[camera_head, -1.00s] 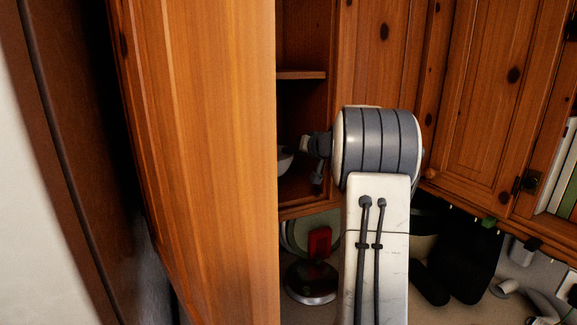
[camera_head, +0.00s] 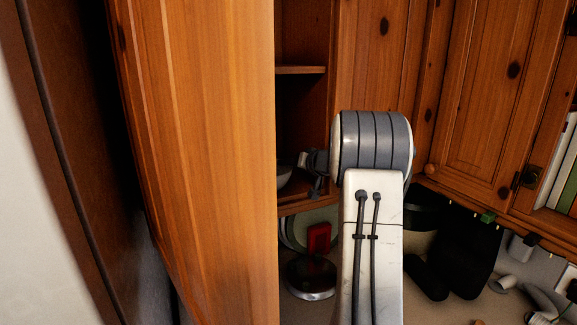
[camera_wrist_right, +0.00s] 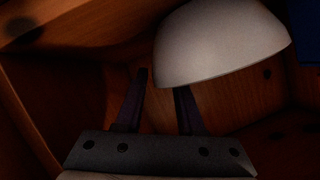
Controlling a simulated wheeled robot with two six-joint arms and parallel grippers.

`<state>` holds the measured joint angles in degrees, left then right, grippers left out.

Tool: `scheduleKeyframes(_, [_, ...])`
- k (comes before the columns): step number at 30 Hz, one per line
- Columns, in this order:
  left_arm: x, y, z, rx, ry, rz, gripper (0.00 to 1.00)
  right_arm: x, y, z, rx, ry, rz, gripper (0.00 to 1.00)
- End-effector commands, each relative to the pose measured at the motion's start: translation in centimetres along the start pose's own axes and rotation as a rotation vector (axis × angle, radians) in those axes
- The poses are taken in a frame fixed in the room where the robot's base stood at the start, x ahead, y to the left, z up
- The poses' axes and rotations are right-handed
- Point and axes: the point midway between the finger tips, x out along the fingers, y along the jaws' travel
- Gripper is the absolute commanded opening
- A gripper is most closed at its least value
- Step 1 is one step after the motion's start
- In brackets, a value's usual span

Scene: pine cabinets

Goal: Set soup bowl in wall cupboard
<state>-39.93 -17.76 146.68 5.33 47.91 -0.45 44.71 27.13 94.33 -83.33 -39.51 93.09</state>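The white soup bowl (camera_head: 285,176) is inside the wall cupboard (camera_head: 303,208), low over its bottom board, partly hidden by the open door. In the right wrist view the bowl (camera_wrist_right: 220,42) fills the upper right. My right gripper (camera_wrist_right: 163,88) is beside it with its fingers apart. One finger stands clear of the bowl's outside; the other's tip is hidden behind the rim. In the head view my right gripper (camera_head: 306,160) reaches into the cupboard from the right. I cannot tell if the bowl touches the board. My left gripper is not in view.
The open cupboard door (camera_head: 200,160) blocks much of the left. A shelf (camera_head: 300,70) crosses the cupboard above the bowl. Closed pine cabinets (camera_head: 475,90) stand to the right. A red object (camera_head: 318,239) and dark items are on the counter below.

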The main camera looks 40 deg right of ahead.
Motion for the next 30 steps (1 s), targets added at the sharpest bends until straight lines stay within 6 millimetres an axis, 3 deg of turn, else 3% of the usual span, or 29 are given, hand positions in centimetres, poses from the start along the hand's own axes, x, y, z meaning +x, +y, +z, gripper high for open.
scheduleKeyframes(8, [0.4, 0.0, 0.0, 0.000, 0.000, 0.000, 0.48, -1.4, 0.1, -0.1, -0.001, 0.003, 0.001, 0.38])
scheduleKeyframes(21, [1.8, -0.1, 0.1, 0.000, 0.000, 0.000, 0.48, -10.1, 0.1, 0.0, -0.002, 0.003, 0.002, 0.38])
scheduleKeyframes(30, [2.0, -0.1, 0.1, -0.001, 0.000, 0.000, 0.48, -12.1, 0.0, 0.0, 0.000, 0.000, 0.000, 0.38])
